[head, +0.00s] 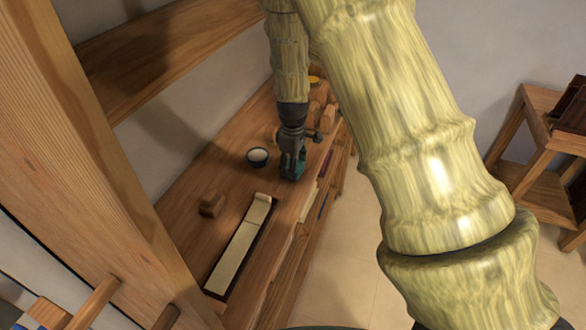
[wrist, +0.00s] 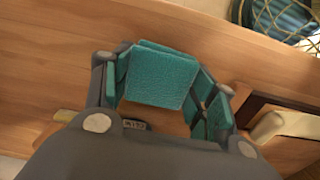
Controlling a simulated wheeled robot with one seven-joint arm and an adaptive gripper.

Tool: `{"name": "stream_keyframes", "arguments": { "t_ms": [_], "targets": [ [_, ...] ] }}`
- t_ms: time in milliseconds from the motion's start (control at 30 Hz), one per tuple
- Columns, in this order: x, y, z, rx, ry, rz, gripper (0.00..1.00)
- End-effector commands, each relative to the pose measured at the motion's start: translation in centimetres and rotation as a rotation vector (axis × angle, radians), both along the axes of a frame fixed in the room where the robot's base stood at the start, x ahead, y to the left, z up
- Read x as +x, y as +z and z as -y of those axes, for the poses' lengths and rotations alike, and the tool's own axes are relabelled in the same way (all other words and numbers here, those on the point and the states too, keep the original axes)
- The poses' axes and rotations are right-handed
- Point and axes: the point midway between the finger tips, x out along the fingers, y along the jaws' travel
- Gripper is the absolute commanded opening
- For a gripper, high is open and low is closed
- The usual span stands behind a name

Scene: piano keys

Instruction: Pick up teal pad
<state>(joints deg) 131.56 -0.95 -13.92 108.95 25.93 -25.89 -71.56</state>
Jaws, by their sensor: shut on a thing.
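The teal pad (wrist: 160,77) is a square, textured block in the wrist view, between the fingers of my gripper (wrist: 165,100). My gripper is shut on it. The inner faces of the fingers are also teal, so the pad's edges against them are hard to tell. In the head view my gripper (head: 292,168) is low over the wooden bench top (head: 185,195), with a little teal showing at its tip. I cannot tell whether the pad touches the wood.
A dark tray with a cream strip (head: 240,245) lies in front of my gripper. A dark bowl with a pale inside (head: 257,156) stands to its left. A wooden block (head: 211,204) sits nearer. Small items stand behind. A wooden post (head: 75,150) rises at the left.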

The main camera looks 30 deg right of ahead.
Motion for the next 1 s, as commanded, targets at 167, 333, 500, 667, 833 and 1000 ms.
{"name": "stream_keyframes", "arguments": {
  "t_ms": [167,333,500,667,833,1000],
  "targets": [
    [0.1,1.7,0.0,0.0,0.001,0.003,0.36],
    [-1.7,2.6,0.3,0.002,-0.001,-0.001,0.36],
    [-4.9,2.9,0.7,0.001,0.0,0.0,0.36],
    [-8.5,3.2,1.2,0.002,0.001,0.001,0.36],
    [-11.9,3.6,1.6,0.002,0.0,0.001,0.36],
    [-14.3,3.9,2.0,0.001,0.001,0.001,0.36]
  ]
}}
